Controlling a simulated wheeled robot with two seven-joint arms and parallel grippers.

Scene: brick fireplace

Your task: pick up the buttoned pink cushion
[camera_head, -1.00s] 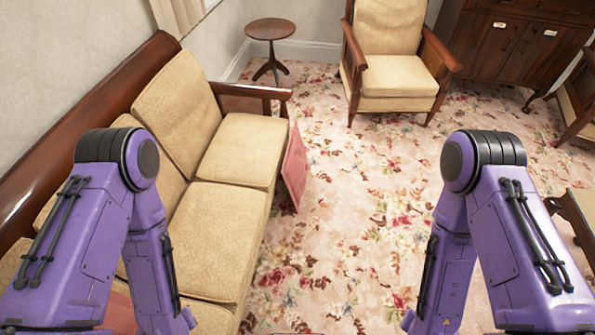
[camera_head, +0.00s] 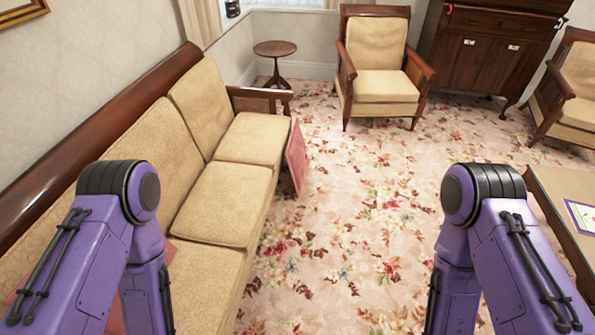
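A pink cushion (camera_head: 296,158) leans on its edge on the floor against the front of the sofa's far end. I cannot make out buttons on it from here. Another pink item (camera_head: 115,314) shows at the lower left on the near part of the sofa, mostly hidden behind my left arm, so I cannot tell its shape. My two purple arms come in at the lower left and lower right. Both grippers are below the picture's edge.
A long beige sofa (camera_head: 215,205) runs along the left. A coffee table (camera_head: 553,208) stands at the right. A round side table (camera_head: 275,48), an armchair (camera_head: 384,86), a cabinet (camera_head: 487,62) and a second armchair (camera_head: 574,95) stand at the back. The flowered carpet (camera_head: 350,215) between is clear.

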